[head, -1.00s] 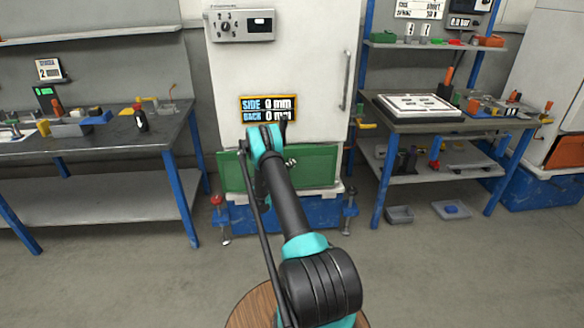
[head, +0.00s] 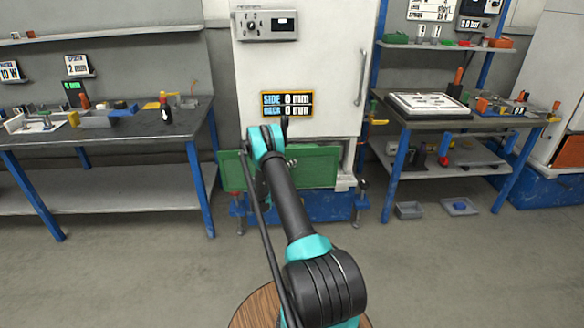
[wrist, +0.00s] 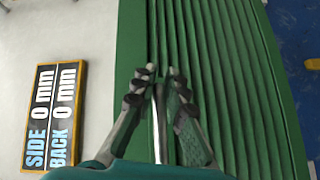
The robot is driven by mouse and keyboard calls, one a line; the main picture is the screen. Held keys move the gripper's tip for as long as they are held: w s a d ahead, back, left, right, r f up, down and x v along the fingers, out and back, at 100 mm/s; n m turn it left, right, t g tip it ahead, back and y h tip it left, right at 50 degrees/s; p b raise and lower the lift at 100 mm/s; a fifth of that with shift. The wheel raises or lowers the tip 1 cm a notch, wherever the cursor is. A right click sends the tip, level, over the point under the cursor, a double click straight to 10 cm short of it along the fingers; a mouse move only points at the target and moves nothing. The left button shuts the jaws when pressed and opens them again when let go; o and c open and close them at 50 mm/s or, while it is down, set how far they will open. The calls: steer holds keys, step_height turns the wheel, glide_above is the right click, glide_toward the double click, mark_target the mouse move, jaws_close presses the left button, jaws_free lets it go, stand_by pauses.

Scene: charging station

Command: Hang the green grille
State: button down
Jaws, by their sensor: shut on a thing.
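The green grille (head: 316,166) is a wide ribbed panel in front of the lower part of the white cabinet (head: 330,65). Its left end reaches past the cabinet's left side, and my arm hides part of its middle. In the wrist view the grille's ribs (wrist: 235,90) fill the right side. My gripper (wrist: 161,74) is shut on the grille, with a thin metal bar between its fingers. In the head view my arm hides the fingertips. I cannot tell whether the grille touches the cabinet. A display (head: 287,104) on the cabinet reads SIDE 0 mm and BACK 0 mm.
The cabinet stands on a blue base (head: 325,206) with screw feet at its sides. A cluttered workbench (head: 150,135) stands at left. Another bench (head: 400,121) at right holds a white framed board (head: 428,104). Two grey trays lie on the floor at right. The front floor is clear.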

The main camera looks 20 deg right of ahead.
steer(key=shift+r, duration=0.8)
steer(key=shift+s, duration=0.1)
